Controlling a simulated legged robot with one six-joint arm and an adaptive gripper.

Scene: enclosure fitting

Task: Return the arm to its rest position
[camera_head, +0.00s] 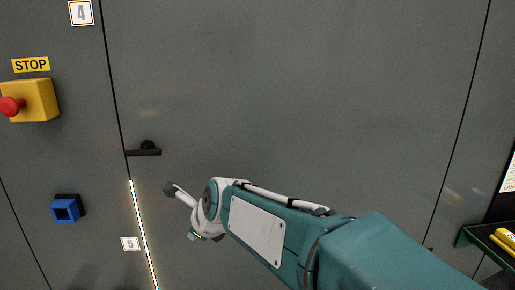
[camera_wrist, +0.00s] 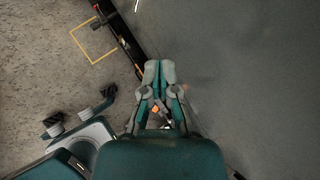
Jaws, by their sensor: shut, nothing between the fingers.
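My arm (camera_head: 262,228) reaches from the lower right of the head view toward the left, in front of a grey enclosure door (camera_head: 300,100). Its white wrist joint and a thin grey part with a dark end show at the left end of the arm, below and right of the black door handle (camera_head: 143,152). In the wrist view my gripper (camera_wrist: 160,71) has its two grey fingertips together, with nothing between them. It appears apart from the grey surface on the right, though the exact gap is hard to tell.
A yellow box with a red button (camera_head: 30,101), a STOP label (camera_head: 31,65) and a blue square fitting (camera_head: 65,210) are at left. A bright seam (camera_head: 143,235) runs below the handle. A green-edged shelf (camera_head: 480,243) stands at right. A yellow floor outline (camera_wrist: 93,40) shows.

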